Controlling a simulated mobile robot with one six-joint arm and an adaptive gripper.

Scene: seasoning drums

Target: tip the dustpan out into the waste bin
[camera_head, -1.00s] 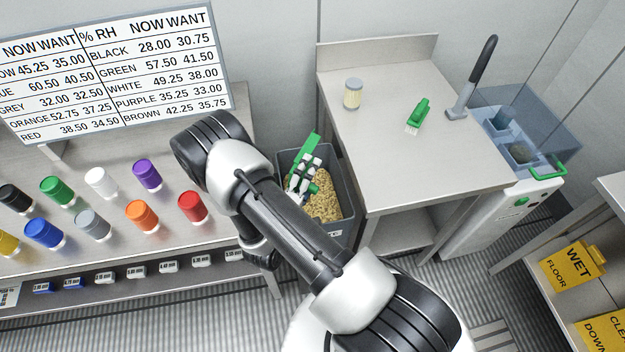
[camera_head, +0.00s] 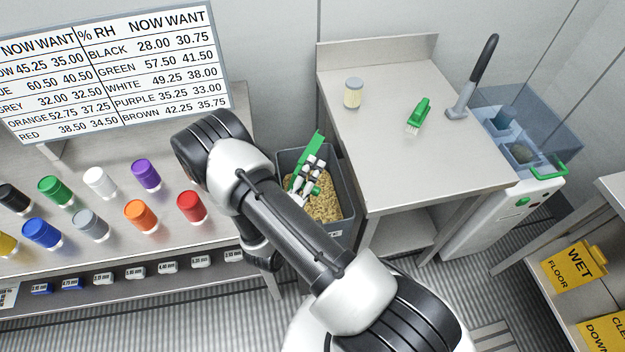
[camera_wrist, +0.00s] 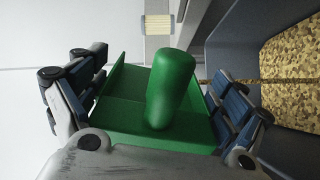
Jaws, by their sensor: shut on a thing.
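The green dustpan (camera_head: 311,147) is held at a steep tilt over the grey waste bin (camera_head: 345,189). My gripper (camera_head: 308,176) is shut on it, inside the bin's outline as seen from the head camera. In the wrist view the dustpan's thick handle (camera_wrist: 170,88) stands between the two fingers, and the visible part of the pan looks bare. The bin also shows there, at the right (camera_wrist: 232,48). Tan granules (camera_head: 325,205) lie in the bin. A thin brown streak (camera_wrist: 262,80) runs between the pan's side and the granules; I cannot tell whether it is falling.
A steel table (camera_head: 400,160) stands right of the bin, with a small jar (camera_head: 353,93) and a green brush (camera_head: 418,115) on it. The bench (camera_head: 110,245) with coloured drums is close on the left. A machine with a clear hood (camera_head: 530,130) stands farther right.

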